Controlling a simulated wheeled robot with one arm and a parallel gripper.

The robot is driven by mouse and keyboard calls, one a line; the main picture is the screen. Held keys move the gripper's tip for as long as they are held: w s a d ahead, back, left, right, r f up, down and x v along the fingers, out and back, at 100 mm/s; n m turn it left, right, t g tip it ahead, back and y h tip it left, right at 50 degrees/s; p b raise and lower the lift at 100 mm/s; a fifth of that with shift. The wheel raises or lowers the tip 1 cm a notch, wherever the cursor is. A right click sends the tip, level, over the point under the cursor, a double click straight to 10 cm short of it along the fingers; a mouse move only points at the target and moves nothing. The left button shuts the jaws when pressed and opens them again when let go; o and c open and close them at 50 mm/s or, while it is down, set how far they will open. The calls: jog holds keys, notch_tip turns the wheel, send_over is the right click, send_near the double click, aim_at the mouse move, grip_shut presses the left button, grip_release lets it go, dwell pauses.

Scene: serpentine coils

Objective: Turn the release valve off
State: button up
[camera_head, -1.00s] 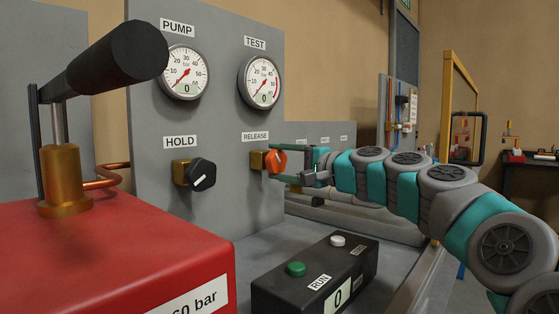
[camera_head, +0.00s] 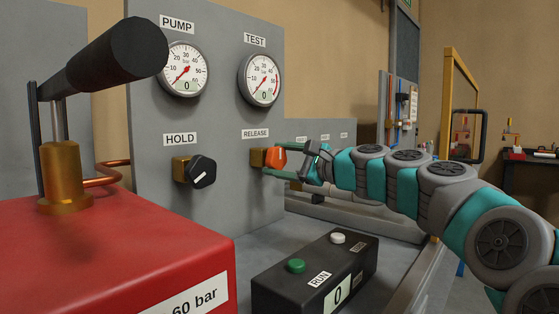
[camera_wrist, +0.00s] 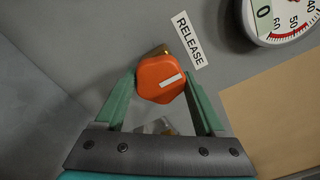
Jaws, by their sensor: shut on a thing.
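The release valve (camera_head: 275,158) is an orange knob on a brass body, on the grey panel under the RELEASE label. In the wrist view the orange knob (camera_wrist: 161,79) sits between the two green fingers of my gripper (camera_wrist: 160,95), which is shut on it. A white mark shows on the knob's face, slightly tilted in the wrist view. In the head view my gripper (camera_head: 284,160) reaches the knob from the right. The mark on the knob is too small to read there.
The black HOLD knob (camera_head: 201,172) is to the left of the release valve. The PUMP gauge (camera_head: 183,70) and TEST gauge (camera_head: 260,80) above both read 0. A black box with RUN button (camera_head: 296,267) stands on the bench below. The red pump (camera_head: 110,255) fills the lower left.

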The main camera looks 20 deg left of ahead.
jog(key=shift+f, duration=0.1)
dwell(0.3)
jog(key=o, duration=1.3)
jog(key=shift+o, duration=0.2)
jog(key=v, duration=0.7)
jog(key=shift+s+d+b, duration=0.15)
jog(key=shift+d+b, duration=0.2)
jog(key=shift+b, duration=0.1)
